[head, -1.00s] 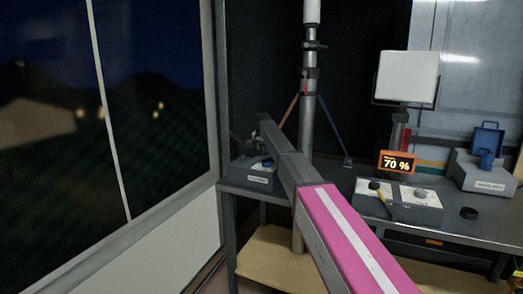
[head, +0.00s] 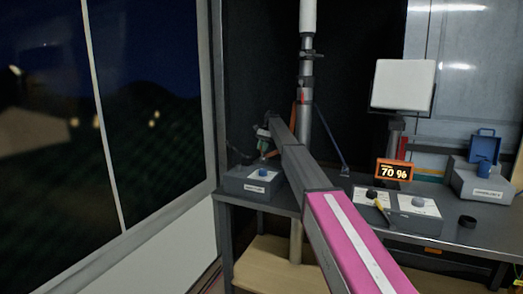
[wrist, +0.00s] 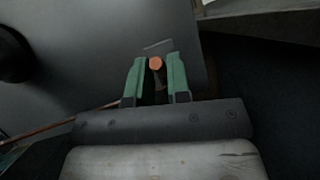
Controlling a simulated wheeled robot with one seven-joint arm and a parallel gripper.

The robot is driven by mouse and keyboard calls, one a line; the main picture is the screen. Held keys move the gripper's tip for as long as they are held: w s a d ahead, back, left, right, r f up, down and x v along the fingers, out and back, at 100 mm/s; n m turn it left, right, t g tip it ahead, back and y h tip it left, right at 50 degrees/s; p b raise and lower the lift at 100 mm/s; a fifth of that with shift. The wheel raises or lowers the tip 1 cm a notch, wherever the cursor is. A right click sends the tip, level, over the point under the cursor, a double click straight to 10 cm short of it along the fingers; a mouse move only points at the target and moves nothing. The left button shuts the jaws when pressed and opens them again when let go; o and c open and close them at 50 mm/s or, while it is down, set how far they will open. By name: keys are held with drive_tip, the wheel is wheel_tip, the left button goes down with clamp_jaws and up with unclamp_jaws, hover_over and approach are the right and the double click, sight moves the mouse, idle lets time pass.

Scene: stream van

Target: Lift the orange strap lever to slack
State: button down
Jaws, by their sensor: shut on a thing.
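In the wrist view, the orange lever end (wrist: 155,64) shows as a round orange tip with a darker stem, between the green fingers of my gripper (wrist: 157,78). The fingers are shut on it. In the head view, my gripper (head: 263,143) is small and points down beside the mast (head: 305,115), just above and behind a grey box with a blue knob (head: 256,182). A bit of orange (head: 269,154) shows at its tips. The lever's base and most of the strap near it are hidden by my arm.
A second control box (head: 405,208), an orange display reading 70 % (head: 394,170) and a white lamp panel (head: 403,85) stand on the bench to the right. A dark blue brace (head: 331,140) runs down right of the mast. A window fills the left side.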

drive_tip(key=shift+w+g, duration=0.25)
drive_tip(key=shift+g, duration=0.05)
idle(0.4)
drive_tip(key=c, duration=1.1)
unclamp_jaws()
